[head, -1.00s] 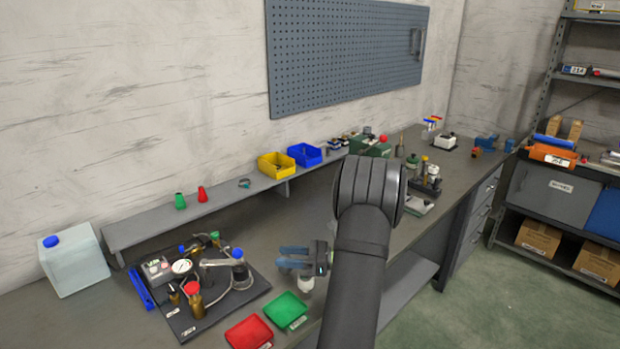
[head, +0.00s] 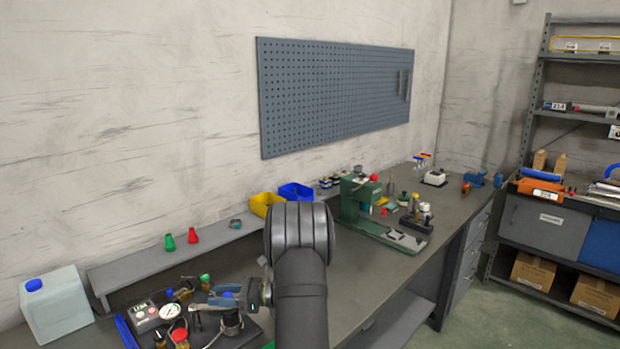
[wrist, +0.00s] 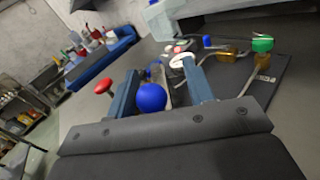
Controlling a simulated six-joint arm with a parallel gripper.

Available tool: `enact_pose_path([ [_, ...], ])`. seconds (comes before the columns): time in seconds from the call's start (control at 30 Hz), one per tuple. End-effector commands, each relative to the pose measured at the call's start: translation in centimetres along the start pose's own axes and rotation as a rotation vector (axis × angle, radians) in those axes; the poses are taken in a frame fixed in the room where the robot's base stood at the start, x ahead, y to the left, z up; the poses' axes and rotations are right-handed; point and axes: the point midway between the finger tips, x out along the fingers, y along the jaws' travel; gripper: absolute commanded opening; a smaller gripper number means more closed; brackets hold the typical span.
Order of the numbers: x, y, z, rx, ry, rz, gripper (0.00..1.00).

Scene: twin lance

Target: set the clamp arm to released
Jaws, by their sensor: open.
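My gripper (head: 207,299) is open, with its two blue fingers over the dark board of fittings at the lower left of the head view. In the wrist view my gripper (wrist: 160,72) has a blue ball knob (wrist: 150,97) showing between its fingers; I cannot tell whether they touch it. A red knob (wrist: 103,86) is just outside the left finger, and a green knob (wrist: 262,44) is farther off at the right. The fingers partly hide the fittings, and I cannot tell for sure which part is the clamp arm or how it is set.
A white jug (head: 55,308) stands left of the board. A raised shelf (head: 135,268) runs behind it, with green and red cones on top. A green press (head: 352,205) stands farther right on the bench. My arm hides the middle of the bench.

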Motion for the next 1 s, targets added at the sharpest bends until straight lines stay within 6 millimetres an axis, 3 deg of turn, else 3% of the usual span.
enact_pose_path([
  [0.4, 0.0, -0.1, 0.0, 0.002, 0.004, 0.023, 0.46],
  [0.63, -0.1, -0.1, 0.1, 0.01, 0.005, 0.019, 0.01],
  [0.77, -1.0, 0.2, 0.4, 0.083, 0.007, -0.015, 0.0],
  [1.0, -4.7, 1.9, 1.3, 0.416, -0.013, -0.156, 0.02],
])
